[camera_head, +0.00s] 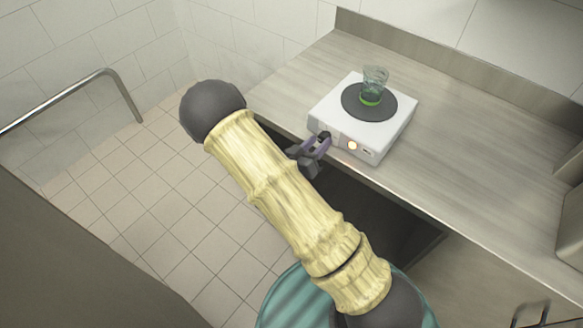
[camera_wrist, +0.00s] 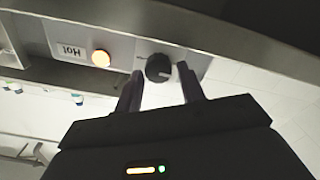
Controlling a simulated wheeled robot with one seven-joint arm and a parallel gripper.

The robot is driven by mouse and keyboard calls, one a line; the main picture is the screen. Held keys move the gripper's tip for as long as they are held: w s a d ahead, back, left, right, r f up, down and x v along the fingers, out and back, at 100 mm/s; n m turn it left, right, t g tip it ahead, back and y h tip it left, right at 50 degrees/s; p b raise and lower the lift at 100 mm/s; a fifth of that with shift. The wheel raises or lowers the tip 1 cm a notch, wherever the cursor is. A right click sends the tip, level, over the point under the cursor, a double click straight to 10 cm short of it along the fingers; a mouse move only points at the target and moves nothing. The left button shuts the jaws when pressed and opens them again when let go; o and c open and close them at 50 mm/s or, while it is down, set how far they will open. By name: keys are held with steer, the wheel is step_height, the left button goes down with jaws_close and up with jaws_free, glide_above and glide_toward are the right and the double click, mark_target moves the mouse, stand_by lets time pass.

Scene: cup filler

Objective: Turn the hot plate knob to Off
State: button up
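The white hot plate (camera_head: 334,118) stands on the counter near its front edge, with a round dark heating disc (camera_head: 385,113) on top. A glass beaker (camera_head: 375,80) with a green band near its base stands on the disc. In the wrist view the front panel shows a dark round knob (camera_wrist: 159,69) with a light pointer mark, a lit orange lamp (camera_wrist: 101,58) and a label reading "Hot" (camera_wrist: 71,50). My gripper (camera_wrist: 160,85) is open, its fingers on either side of the knob; I cannot tell whether they touch it. In the head view my gripper (camera_head: 322,143) is at the front left of the hot plate.
The counter (camera_head: 480,150) is clear to the right of the hot plate. A raised backsplash (camera_head: 440,55) runs behind it. Below the counter is a dark open space (camera_head: 375,205). A metal rail (camera_head: 60,98) is at the left, over tiled floor.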

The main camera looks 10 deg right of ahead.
steer(key=b+v, duration=0.2)
steer(key=v, duration=1.3)
steer(key=shift+s+a, duration=0.25)
steer(key=shift+s, duration=0.05)
steer(key=shift+w, duration=0.15)
steer(key=w+d+r+g+y+p, duration=0.1)
steer(key=w+r+g+y+p, duration=0.3)
steer(key=w+y, duration=0.55)
steer(key=s+d+r+n+g+y+p, duration=0.1)
steer(key=s+d+r+g, duration=0.2)
steer(key=s+d+r, duration=0.2)
steer(key=s+d+r+n+g+y+p, duration=0.2)
steer(key=s+d+r, duration=0.3)
steer(key=s, duration=0.4)
steer(key=shift+s+d+r+n+g, duration=0.2)
steer(key=shift+s+d+n+g, duration=0.1)
steer(key=shift+d+g, duration=0.45)
